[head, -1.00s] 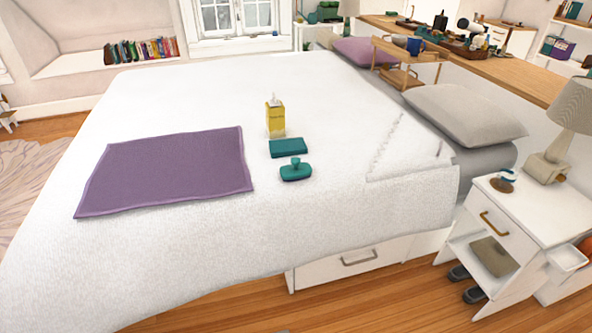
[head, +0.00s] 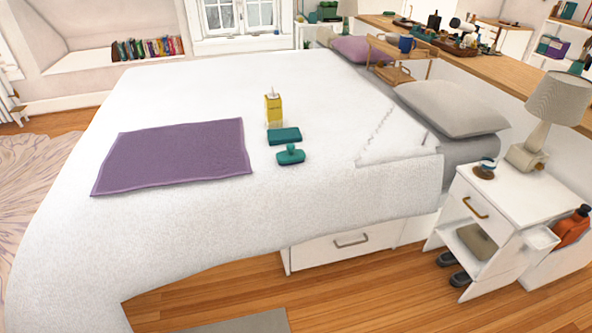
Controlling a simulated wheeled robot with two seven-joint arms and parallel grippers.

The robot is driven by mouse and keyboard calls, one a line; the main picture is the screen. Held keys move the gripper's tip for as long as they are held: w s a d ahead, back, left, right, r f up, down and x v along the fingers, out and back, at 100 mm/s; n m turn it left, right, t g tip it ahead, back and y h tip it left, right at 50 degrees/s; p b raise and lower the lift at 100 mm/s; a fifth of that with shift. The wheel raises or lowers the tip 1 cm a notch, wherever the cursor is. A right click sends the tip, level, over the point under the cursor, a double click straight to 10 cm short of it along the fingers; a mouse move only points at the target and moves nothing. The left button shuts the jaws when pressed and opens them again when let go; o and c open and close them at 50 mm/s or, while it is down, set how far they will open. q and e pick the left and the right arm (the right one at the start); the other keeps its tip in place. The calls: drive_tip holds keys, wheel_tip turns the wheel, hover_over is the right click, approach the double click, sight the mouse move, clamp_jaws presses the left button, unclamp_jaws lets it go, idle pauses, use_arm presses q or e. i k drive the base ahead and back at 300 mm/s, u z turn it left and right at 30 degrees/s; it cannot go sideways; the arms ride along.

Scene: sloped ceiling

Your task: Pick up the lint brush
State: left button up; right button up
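A teal oblong object with a small knob on top (head: 290,155) lies on the white bed (head: 330,195), near its front side. It looks like the lint brush, but its underside is hidden. A flat teal rectangular item (head: 284,136) lies just behind it, close by. A yellow bottle or box with a pale top (head: 273,110) stands upright behind both. A purple cloth (head: 175,155) is spread flat to their left. Neither of my grippers is in view.
A white nightstand (head: 515,195) with a lamp (head: 545,115) and a small brown, white and teal item (head: 485,168) stands right of the bed. A grey pillow (head: 455,108) lies at the bed's head. Bare wooden floor (head: 370,290) lies in front, with a grey mat edge (head: 235,325).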

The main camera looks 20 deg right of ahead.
sight(292, 157)
drive_tip(key=z, duration=0.8)
drive_tip(key=i, duration=0.95)
drive_tip(key=u, duration=0.8)
drive_tip(key=i, duration=0.5)
drive_tip(key=u, duration=0.5)
